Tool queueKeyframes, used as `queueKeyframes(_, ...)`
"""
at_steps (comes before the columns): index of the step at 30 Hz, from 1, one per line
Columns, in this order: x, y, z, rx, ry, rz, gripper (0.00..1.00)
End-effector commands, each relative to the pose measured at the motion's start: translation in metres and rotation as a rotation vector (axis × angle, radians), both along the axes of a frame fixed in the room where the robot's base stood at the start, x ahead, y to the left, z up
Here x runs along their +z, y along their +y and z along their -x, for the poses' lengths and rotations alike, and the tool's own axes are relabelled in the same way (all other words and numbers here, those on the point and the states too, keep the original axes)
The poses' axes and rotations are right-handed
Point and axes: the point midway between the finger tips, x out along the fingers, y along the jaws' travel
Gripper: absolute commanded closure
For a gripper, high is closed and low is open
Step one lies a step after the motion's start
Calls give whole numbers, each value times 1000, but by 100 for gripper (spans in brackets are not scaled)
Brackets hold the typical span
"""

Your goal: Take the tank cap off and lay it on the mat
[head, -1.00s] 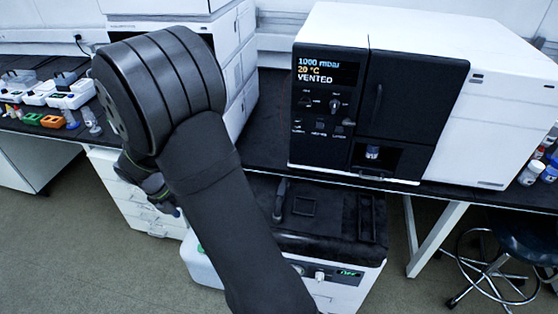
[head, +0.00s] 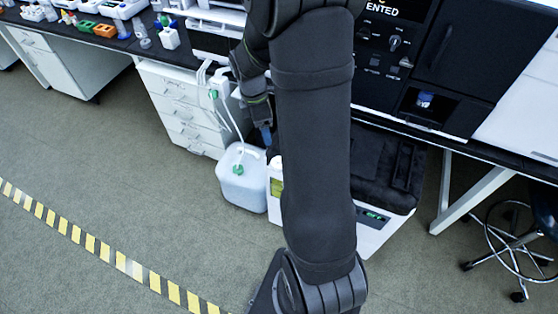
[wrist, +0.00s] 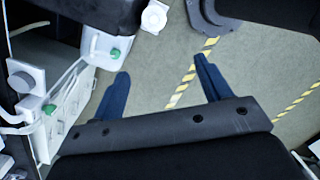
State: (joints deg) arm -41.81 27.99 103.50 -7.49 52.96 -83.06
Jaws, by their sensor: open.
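A translucent tank (head: 243,190) stands on the floor beside my base. A green cap (head: 238,170) sits on its top, by a white tube. The green cap (wrist: 115,54) also shows in the wrist view. A white round cap-like part (wrist: 155,16) shows further along; I cannot tell what it sits on. My gripper (wrist: 162,65) is open and empty, its blue fingers apart over the floor, to the right of the green cap and touching nothing. In the head view my arm partly hides the gripper; a blue finger shows above and right of the tank. I cannot make out the mat for certain.
A white drawer unit (head: 182,112) stands behind the tank, with white tubing (head: 224,95) hanging in front. A white container with a yellow-green label (head: 276,183) is close to my arm. Yellow-black tape (head: 90,243) crosses the open floor. A stool (head: 515,245) is at right.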

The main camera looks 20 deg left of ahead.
Motion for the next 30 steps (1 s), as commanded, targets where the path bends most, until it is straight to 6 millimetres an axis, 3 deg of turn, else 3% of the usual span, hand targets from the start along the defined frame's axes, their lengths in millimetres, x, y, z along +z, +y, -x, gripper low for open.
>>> queueKeyframes(3,3,-23,-12,-262,-9,-72,29)
queueKeyframes(9,2,-38,-20,-462,-14,-126,29)
queueKeyframes(30,-109,-38,-20,-467,-14,-126,29)
